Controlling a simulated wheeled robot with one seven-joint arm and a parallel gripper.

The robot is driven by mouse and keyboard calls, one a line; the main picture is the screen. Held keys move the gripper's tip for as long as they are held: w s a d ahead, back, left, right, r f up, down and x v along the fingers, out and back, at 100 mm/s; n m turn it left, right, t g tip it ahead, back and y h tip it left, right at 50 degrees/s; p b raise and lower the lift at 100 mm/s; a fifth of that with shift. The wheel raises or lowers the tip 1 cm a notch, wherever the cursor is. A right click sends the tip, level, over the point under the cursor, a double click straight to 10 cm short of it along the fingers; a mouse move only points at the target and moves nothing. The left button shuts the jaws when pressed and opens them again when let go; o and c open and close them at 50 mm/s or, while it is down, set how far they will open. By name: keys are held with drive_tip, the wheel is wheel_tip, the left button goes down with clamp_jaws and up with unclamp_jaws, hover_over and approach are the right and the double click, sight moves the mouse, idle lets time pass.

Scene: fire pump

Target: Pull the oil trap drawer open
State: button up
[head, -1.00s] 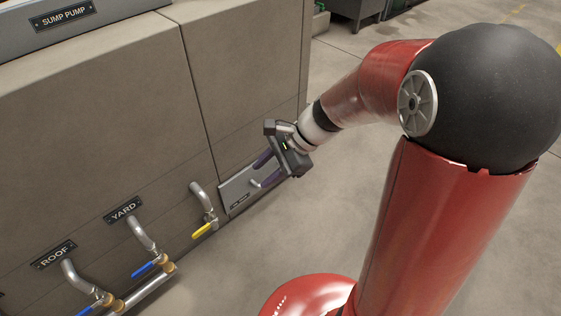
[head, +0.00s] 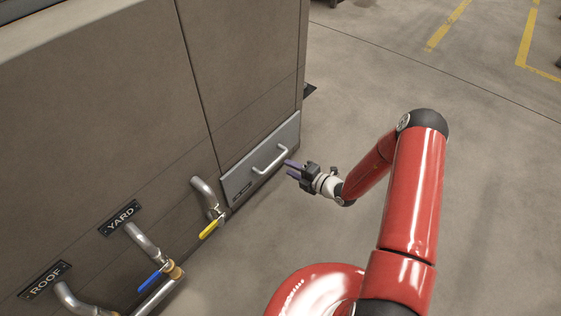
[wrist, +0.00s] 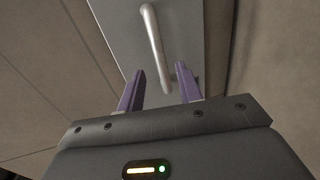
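The oil trap drawer (head: 238,180) is a light grey panel low at the right end of the brown cabinet. It looks flush with the cabinet front. Its silver bar handle (head: 270,160) stands out from the panel. In the wrist view the handle (wrist: 154,45) runs upward from between the fingertips, across the drawer face (wrist: 115,25). My gripper (head: 289,170) is just right of the handle's right end, its purple fingers pointing toward the drawer. In the wrist view my gripper (wrist: 160,75) has its fingers apart with nothing held between them. I cannot tell whether either finger touches the handle.
Left of the drawer, a pipe with a yellow lever (head: 212,228) sticks out close by. A blue-lever valve (head: 152,279) and the YARD (head: 120,217) and ROOF (head: 44,281) labels are further left.

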sight(276, 160)
drive_tip(key=b+x, duration=0.1)
drive_tip(key=x, duration=0.6)
drive_tip(key=shift+w+a, duration=0.15)
drive_tip(key=shift+a, duration=0.15)
clamp_jaws()
